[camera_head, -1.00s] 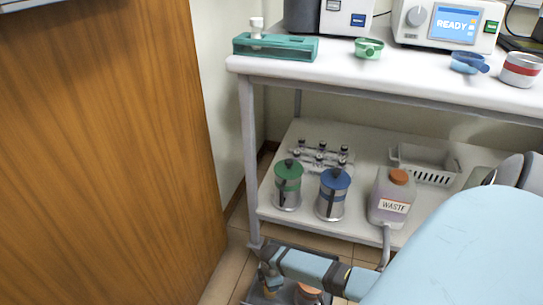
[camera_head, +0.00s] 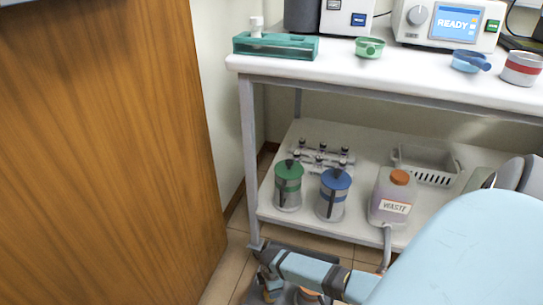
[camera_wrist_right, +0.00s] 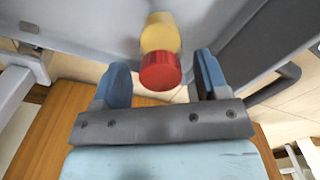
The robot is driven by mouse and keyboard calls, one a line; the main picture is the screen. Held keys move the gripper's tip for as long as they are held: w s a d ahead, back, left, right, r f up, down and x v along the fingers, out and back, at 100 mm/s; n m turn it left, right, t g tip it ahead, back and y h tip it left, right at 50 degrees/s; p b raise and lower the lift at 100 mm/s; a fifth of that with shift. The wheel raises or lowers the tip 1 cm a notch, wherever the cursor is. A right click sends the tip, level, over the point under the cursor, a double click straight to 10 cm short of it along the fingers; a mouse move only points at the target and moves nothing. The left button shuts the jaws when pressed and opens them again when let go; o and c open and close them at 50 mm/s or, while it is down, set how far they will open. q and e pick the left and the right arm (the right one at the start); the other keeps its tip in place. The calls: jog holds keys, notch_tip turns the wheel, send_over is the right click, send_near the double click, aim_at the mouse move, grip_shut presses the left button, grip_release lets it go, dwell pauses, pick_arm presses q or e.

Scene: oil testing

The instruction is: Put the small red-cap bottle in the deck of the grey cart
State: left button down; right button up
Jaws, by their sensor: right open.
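The small red-cap bottle (camera_wrist_right: 160,42) shows in the right wrist view as a red cap nearest the camera with a yellow body beyond it. My right gripper (camera_wrist_right: 161,64) is open, with one blue finger on each side of the cap and gaps between. Grey surfaces (camera_wrist_right: 105,28) lie around the bottle; I cannot tell exactly what it rests on. In the head view my right gripper (camera_head: 266,283) is low at the bottom edge, above a grey cart part (camera_head: 240,296) largely hidden by my arm. My left gripper is not in view.
A white bench (camera_head: 400,75) stands behind, with a lower shelf (camera_head: 345,140) holding a green-lidded can (camera_head: 288,198), a blue-lidded can (camera_head: 331,205) and a waste jug (camera_head: 392,208). A wooden panel (camera_head: 100,150) fills the left. A strip of tiled floor (camera_head: 228,262) is clear.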

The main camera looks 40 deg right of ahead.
pick_arm(q)
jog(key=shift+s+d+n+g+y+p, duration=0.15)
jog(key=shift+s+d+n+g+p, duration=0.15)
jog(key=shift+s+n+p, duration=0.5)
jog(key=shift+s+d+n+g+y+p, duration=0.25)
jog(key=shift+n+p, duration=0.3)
jog(key=shift+p, duration=0.65)
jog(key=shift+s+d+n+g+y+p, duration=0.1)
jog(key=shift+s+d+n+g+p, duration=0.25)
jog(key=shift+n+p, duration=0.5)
pick_arm(e)
notch_tip(320, 180, up, 12)
jog(key=shift+f, duration=0.15)
